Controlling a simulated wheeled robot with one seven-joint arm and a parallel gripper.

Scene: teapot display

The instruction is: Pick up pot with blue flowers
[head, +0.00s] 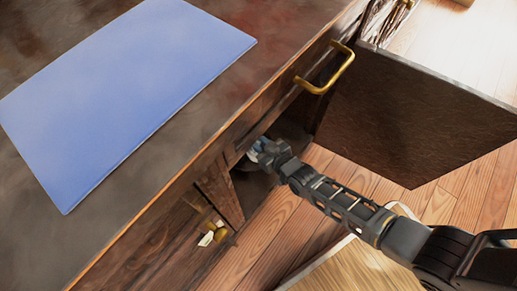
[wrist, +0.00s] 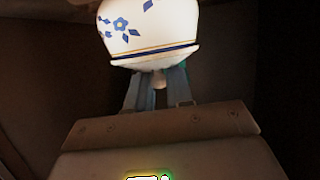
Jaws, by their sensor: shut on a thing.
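The white pot with blue flowers (wrist: 148,30) fills the top middle of the wrist view, with a gold line near its edge and its upper part cut off by the frame. My gripper (wrist: 157,76) has its two fingers on either side of a small pale knob-like part at the pot's near end, shut on it. In the head view my gripper (head: 260,150) reaches into the dark opening of a wooden cabinet (head: 175,220). The pot cannot be made out clearly there.
An open cabinet door (head: 415,115) stands to the right of my arm. A brass handle (head: 328,75) sticks out above the opening. A blue mat (head: 125,95) lies on the cabinet top. Wooden floor (head: 265,250) shows below.

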